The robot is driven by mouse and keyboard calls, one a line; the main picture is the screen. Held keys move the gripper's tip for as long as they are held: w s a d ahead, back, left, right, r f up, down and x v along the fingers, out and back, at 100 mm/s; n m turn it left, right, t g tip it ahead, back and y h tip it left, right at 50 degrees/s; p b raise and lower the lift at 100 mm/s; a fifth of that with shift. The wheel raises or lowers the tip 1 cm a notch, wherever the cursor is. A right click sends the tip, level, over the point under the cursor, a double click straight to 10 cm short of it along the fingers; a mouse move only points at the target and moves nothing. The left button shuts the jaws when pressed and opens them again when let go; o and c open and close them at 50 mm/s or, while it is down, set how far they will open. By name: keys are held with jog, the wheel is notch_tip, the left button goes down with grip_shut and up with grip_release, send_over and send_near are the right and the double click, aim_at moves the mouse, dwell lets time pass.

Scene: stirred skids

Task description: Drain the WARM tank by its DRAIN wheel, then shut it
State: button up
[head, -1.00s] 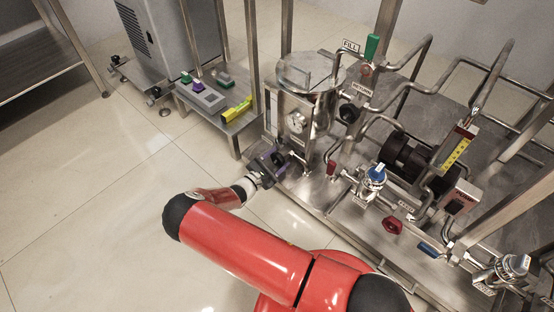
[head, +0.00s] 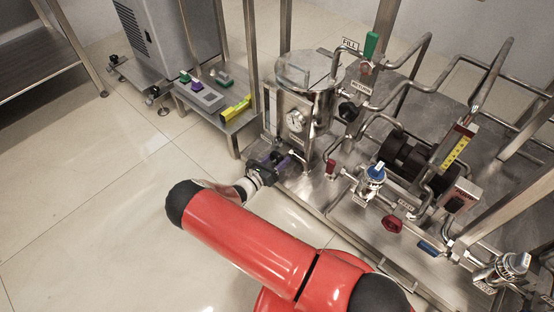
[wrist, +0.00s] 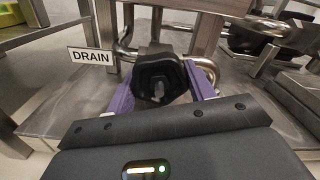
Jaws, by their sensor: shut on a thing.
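The steel tank (head: 302,98) with a round dial gauge stands on the skid in the head view. The dark DRAIN wheel (wrist: 160,74) is low in front of it, beside the white DRAIN label (wrist: 91,56) in the wrist view. My gripper (wrist: 160,80) is shut on this wheel, with one purple finger on each side of it. In the head view my gripper (head: 284,161) is at the tank's base and hides most of the wheel. The WARM name is not readable.
A red-handled valve (head: 331,167) and a blue-capped valve (head: 375,172) stand to the right of my gripper. A side stand (head: 233,123) with a yellow object (head: 236,109) is at the left. Pipes crowd the skid; the floor in front is clear.

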jog(key=shift+s+f+n, duration=0.1)
jog(key=shift+n, duration=0.4)
jog(key=o, duration=1)
jog(key=shift+c, duration=0.2)
jog(key=v, duration=0.7)
jog(key=shift+s+a+p, duration=0.3)
jog(key=shift+p, duration=0.1)
jog(key=shift+a, duration=0.1)
